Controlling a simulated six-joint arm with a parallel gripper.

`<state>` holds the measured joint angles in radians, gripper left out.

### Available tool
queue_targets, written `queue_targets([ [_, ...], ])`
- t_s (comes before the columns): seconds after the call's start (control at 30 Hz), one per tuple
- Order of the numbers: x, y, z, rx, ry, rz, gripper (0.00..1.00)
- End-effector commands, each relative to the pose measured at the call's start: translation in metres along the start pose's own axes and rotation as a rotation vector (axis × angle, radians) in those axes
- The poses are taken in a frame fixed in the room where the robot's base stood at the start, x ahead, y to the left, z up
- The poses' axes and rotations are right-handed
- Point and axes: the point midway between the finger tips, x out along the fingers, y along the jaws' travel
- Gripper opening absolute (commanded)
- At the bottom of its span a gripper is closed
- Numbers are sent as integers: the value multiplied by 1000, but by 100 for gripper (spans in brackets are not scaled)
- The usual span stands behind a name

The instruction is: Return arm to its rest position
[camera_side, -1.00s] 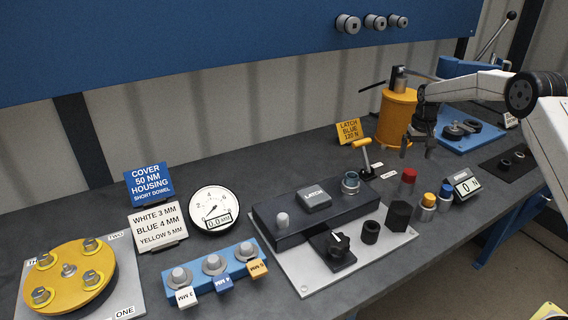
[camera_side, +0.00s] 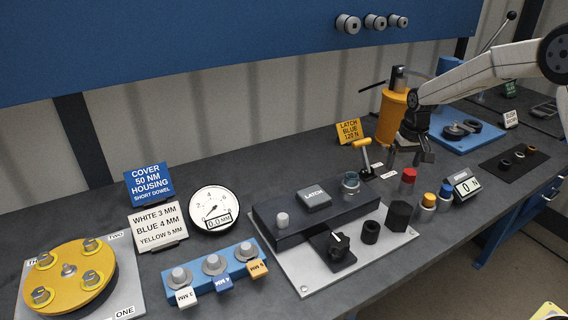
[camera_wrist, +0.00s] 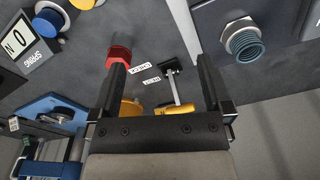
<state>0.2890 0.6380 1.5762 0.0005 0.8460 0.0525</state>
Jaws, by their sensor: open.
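My gripper (camera_side: 418,157) hangs above the back right of the bench, in front of the yellow cylinder (camera_side: 391,117). In the wrist view my gripper (camera_wrist: 160,75) has its two dark fingers wide apart, with nothing held between them. A red-capped part (camera_side: 408,177) stands on the bench below and left of the gripper; in the wrist view it shows beside the left finger (camera_wrist: 118,55). The yellow-handled lever (camera_side: 362,146) stands left of the gripper, and its shaft shows between the fingers in the wrist view.
The grey plate (camera_side: 300,281) carries the dark latch block (camera_side: 268,226) and a blue-ringed coupler (camera_side: 350,182). Blue- and yellow-capped parts (camera_side: 444,192) stand beside the force display (camera_side: 467,184). A blue plate (camera_side: 480,141) lies behind right. The yellow disc (camera_side: 70,284) is far left.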

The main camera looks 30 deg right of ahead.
Motion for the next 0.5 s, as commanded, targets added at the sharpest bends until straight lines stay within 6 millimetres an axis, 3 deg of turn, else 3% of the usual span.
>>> queue_targets([
  [0.2, -11, -29, 48, -78, 34, -8, 100],
  [0.5, -19, -56, 122, -182, 79, -22, 100],
])
